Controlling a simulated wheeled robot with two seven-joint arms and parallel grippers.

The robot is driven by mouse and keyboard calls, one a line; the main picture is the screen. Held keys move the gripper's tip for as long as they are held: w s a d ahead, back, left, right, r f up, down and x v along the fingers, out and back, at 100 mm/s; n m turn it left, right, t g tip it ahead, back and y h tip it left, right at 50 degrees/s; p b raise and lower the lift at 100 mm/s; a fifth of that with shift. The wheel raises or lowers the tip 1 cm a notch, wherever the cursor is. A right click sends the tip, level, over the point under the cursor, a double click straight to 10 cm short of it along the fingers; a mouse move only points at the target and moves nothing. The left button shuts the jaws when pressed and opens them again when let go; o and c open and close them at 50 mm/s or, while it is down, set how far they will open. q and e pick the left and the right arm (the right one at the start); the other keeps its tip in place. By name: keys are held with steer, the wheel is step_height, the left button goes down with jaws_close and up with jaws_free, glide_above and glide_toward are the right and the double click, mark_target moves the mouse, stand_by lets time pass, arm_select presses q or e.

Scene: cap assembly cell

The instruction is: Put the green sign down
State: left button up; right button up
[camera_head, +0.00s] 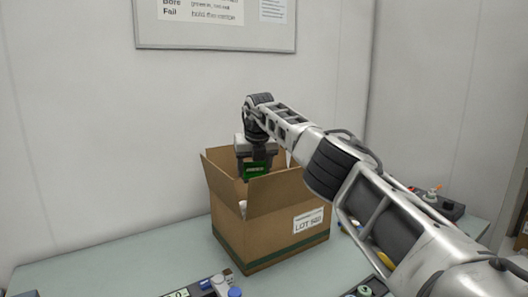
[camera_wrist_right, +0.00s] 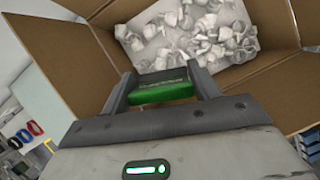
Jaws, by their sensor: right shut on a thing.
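The green sign (camera_head: 254,170) is held by my right gripper (camera_head: 255,165) at the mouth of an open cardboard box. In the right wrist view, the right gripper (camera_wrist_right: 163,88) is shut on the green sign (camera_wrist_right: 162,92), which lies between its two fingers. The cardboard box (camera_head: 262,235) stands on the table with its flaps open and a "LOT" label on its front. In the right wrist view, several white parts (camera_wrist_right: 190,35) lie in the box below the sign. My left gripper is not in view.
The pale table (camera_head: 110,270) is clear to the left of the box. Small blue and white items (camera_head: 222,286) lie at the front edge. A dark device (camera_head: 438,203) stands at the right, behind my right arm. A wall board (camera_head: 215,25) hangs above.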

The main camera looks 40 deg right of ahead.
mark_target(253, 173)
steer(key=shift+m, duration=0.3)
steer(key=f, duration=0.4)
steer(key=w+f, duration=0.1)
steer(key=f, duration=0.1)
steer(key=shift+a+f, duration=0.25)
steer(key=shift+a, duration=0.05)
steer(key=shift+f+p, duration=0.5)
steer(key=shift+f, duration=1.8)
steer(key=shift+f, duration=0.1)
steer(key=o, duration=1.1)
steer(key=shift+f, duration=0.1)
steer(key=shift+s+a+r, duration=0.1)
steer(key=shift+s+r, duration=0.1)
steer(key=shift+r, duration=0.5)
steer(key=b+v, duration=0.2)
steer(key=v, duration=0.9)
steer(key=shift+a, duration=0.1)
steer(key=shift+w, duration=0.1)
